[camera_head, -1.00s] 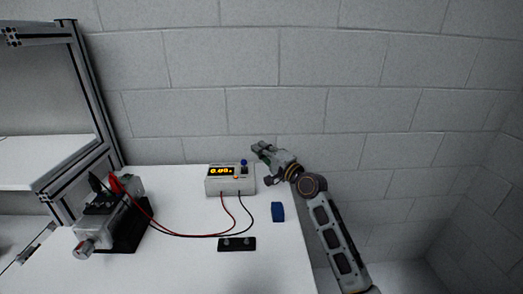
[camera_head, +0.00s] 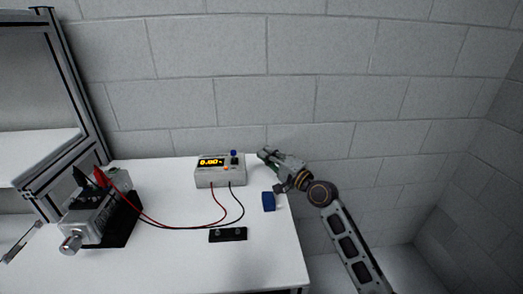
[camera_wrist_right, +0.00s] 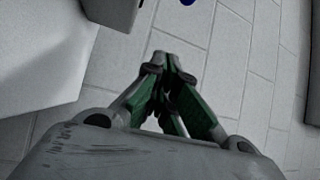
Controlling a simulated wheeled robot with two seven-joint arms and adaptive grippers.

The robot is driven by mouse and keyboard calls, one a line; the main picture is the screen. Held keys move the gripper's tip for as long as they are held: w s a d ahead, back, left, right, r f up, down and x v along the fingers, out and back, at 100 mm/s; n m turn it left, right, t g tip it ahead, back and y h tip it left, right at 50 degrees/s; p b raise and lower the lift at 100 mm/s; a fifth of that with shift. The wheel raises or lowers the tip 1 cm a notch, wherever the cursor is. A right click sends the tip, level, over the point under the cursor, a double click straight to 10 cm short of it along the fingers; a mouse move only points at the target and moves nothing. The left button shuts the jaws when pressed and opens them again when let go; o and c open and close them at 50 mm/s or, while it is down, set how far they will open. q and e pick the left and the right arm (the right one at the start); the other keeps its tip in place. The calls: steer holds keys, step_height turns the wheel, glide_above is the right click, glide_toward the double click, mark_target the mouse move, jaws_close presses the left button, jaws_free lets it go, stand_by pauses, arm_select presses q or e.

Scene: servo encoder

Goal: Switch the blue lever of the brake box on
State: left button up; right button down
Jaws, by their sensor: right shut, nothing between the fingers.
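The brake box (camera_head: 219,177) is a light grey box with a lit yellow display, standing at the back of the white table. Its blue lever (camera_head: 234,153) has a round tip that sticks up at the box's top right; I cannot tell its switch position. My right gripper (camera_head: 264,154) is shut and empty, to the right of the lever and apart from it. In the wrist view its green-sided fingers (camera_wrist_right: 172,62) meet at the tips. The blue lever tip (camera_wrist_right: 188,2) shows there at the top edge, beside a grey corner of the box (camera_wrist_right: 112,12). My left gripper is out of view.
A blue block (camera_head: 269,202) lies near the table's right edge, below my right gripper. Red and black cables run from the box to a clamped metal device (camera_head: 95,212) at left. A black strip (camera_head: 228,235) lies in front. A brick wall (camera_head: 330,80) stands behind.

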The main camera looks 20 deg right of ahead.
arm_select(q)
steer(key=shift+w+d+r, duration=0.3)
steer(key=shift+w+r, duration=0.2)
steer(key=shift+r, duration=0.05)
arm_select(e)
steer(key=shift+s+d+f, duration=0.5)
steer(key=shift+s, duration=0.3)
arm_select(q)
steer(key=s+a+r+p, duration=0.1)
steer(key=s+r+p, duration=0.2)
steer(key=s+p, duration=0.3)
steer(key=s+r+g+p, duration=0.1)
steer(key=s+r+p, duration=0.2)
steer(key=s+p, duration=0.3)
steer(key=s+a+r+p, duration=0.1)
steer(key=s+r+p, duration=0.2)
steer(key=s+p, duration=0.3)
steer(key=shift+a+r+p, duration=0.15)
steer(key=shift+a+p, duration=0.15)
steer(key=shift+p, duration=1.25)
arm_select(e)
step_height(320, 180, up, 21)
steer(key=shift+r, duration=0.2)
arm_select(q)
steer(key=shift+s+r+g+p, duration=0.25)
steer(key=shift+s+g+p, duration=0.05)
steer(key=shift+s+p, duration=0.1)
arm_select(e)
steer(key=shift+r, duration=0.35)
